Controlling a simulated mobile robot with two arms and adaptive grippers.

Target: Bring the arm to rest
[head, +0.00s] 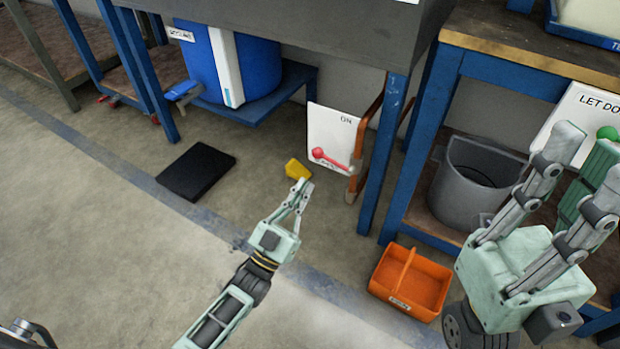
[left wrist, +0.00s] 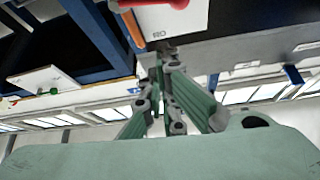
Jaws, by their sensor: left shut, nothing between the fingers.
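My left gripper (head: 303,184) is in the middle of the head view, low in front of the bench, its arm coming up from the bottom edge. Its fingers converge with nothing between them; the left wrist view shows the closed fingers (left wrist: 158,75) too. A white panel (head: 333,130) marked ON, with a red lever (head: 330,158), stands just beyond the fingertips. The lever lies low across the panel. My right gripper (head: 590,155) is large at the right, its fingers apart and roughly parallel, with no object seen held.
A yellow piece (head: 297,169) shows just beyond the left fingertips. An orange carrier (head: 411,283) and a black slab (head: 197,172) are on the floor. A grey bucket (head: 470,185) stands under the right bench, and a blue drum (head: 257,70) under the middle one.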

